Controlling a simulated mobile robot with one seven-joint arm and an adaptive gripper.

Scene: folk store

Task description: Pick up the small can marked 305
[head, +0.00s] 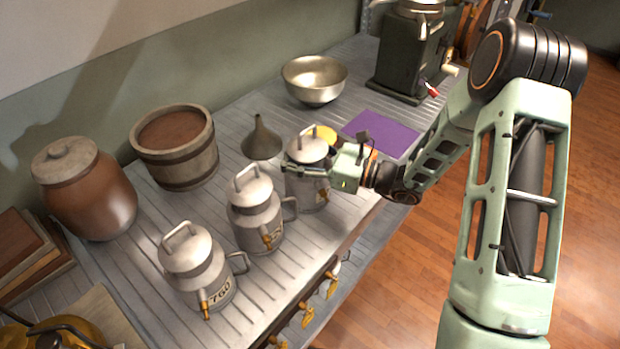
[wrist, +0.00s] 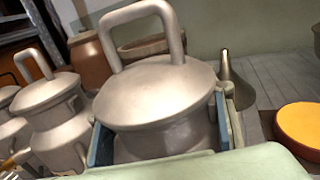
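A small grey metal can (head: 305,188) with a domed lid, loop handle and brass tap stands upright at the right end of a row of three. Its label is too small and covered to read. My gripper (head: 322,168) is at its neck from the right. In the wrist view the can's lid (wrist: 160,90) fills the middle, and my gripper's blue-lined fingers (wrist: 160,138) straddle the neck, one on each side. They lie very close to the metal; whether both press on it is unclear.
The middle can (head: 257,215) and the left can (head: 195,265), marked 760, stand in the row. A funnel (head: 262,142), wooden tub (head: 177,150), metal bowl (head: 314,80) and purple mat (head: 380,133) are behind. A yellow-orange round thing (head: 325,134) is close to the gripper.

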